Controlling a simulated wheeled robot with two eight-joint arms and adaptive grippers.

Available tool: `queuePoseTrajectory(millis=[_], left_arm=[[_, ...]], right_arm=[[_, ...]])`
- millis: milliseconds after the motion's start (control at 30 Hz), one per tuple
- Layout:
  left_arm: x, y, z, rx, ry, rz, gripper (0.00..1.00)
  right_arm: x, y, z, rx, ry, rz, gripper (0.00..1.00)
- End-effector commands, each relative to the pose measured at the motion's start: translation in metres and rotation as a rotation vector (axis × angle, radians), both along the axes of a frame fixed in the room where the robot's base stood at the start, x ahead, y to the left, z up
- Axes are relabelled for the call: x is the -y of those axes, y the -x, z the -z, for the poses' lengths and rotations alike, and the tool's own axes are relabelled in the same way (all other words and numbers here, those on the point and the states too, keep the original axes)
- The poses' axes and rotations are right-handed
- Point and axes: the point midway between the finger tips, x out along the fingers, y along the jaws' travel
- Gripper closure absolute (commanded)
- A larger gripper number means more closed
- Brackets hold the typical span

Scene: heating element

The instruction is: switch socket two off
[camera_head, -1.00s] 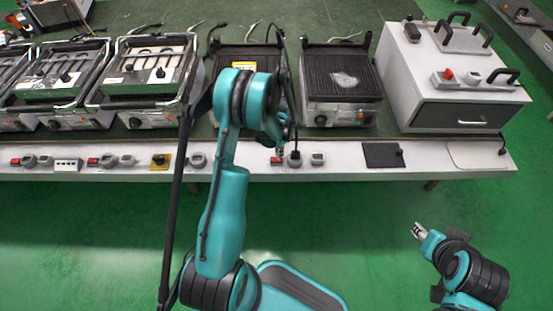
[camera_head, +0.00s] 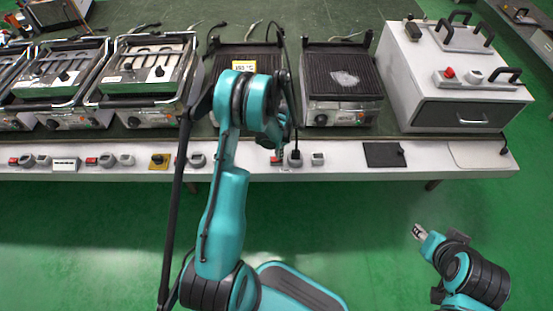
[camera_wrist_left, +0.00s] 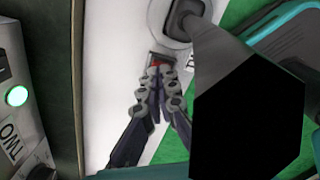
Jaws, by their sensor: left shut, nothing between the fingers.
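A red switch (camera_wrist_left: 160,62) sits on the white front panel (camera_wrist_left: 108,70), beside a round grey socket (camera_wrist_left: 172,20) with a plug in it. In the head view the same switch (camera_head: 275,160) shows partly, just left of the socket (camera_head: 295,159). My left gripper (camera_wrist_left: 157,74) is shut and empty, its fingertips at the red switch and partly covering it; I cannot tell whether they press it. A "TWO" label (camera_wrist_left: 12,142) and a lit green lamp (camera_wrist_left: 17,96) are on the appliance at left. My right gripper (camera_head: 418,232) hangs over the floor at lower right, too small to judge.
Black-ribbed grills (camera_head: 340,78) and several grey metal grills (camera_head: 150,75) line the table behind the panel. A grey-white box (camera_head: 460,75) stands at right. Other switches and sockets (camera_head: 105,160) line the panel to the left. Green floor (camera_head: 365,225) is clear in front.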

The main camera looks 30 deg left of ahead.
Motion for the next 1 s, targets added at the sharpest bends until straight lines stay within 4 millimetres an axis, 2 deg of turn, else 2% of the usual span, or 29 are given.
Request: queuePoseTrajectory(millis=[633,833,1000], left_arm=[[0.0,0.0,0.01,0.0,0.0,0.0,1.0],[0.0,0.0,0.004,0.0,0.0,0.0,1.0],[0.0,0.0,-0.011,0.0,0.0,0.0,1.0]], right_arm=[[0.0,0.0,0.009,0.0,0.0,0.0,0.6],[0.0,0.0,0.005,0.0,0.0,0.0,0.6],[0.0,0.0,-0.004,0.0,0.0,0.0,0.6]])
